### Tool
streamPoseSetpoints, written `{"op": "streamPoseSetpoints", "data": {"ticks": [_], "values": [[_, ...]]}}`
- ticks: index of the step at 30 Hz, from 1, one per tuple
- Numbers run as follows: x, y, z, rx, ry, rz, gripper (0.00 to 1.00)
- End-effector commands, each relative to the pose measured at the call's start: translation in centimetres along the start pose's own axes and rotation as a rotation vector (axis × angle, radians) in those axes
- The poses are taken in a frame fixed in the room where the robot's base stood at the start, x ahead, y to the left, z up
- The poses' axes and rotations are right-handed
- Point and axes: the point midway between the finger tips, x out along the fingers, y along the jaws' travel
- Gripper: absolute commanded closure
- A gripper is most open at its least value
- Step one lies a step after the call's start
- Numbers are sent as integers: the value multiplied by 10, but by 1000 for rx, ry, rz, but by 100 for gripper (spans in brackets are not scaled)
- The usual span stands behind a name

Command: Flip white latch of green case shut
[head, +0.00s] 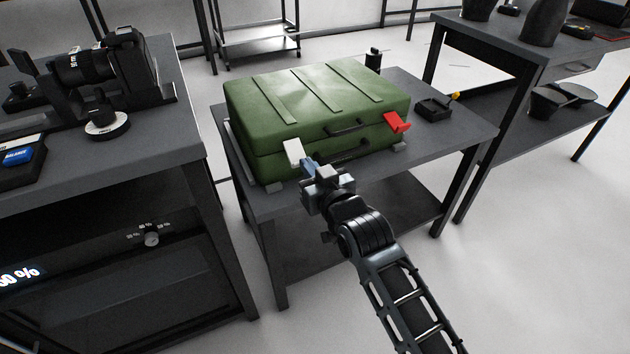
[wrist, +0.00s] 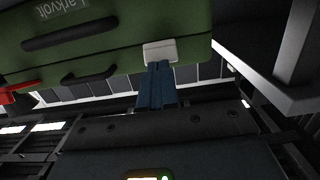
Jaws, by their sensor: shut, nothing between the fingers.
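The green case (head: 290,105) lies with its lid down on a dark table. Its white latch (head: 293,152) is at the left of the front face and appears to stick outward. In the wrist view the white latch (wrist: 160,51) sits at the case edge. My gripper (head: 307,165) is shut and empty, just below and right of the latch. In the wrist view its blue fingertips (wrist: 159,66) meet the latch's edge; whether they press on it I cannot tell. The red latch (head: 397,122) at the right of the front also sticks out.
Black handles (head: 347,128) sit on the case front between the latches. A small black tray (head: 434,108) is on the table right of the case. Floor in front is open.

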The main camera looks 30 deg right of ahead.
Motion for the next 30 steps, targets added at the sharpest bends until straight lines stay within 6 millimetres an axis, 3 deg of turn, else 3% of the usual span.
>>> {"op": "streamPoseSetpoints", "data": {"ticks": [1,25,30], "values": [[5,0,14,0,31,-1,100],[29,-1,52,1,542,-2,100],[33,0,56,1,547,-1,100]]}}
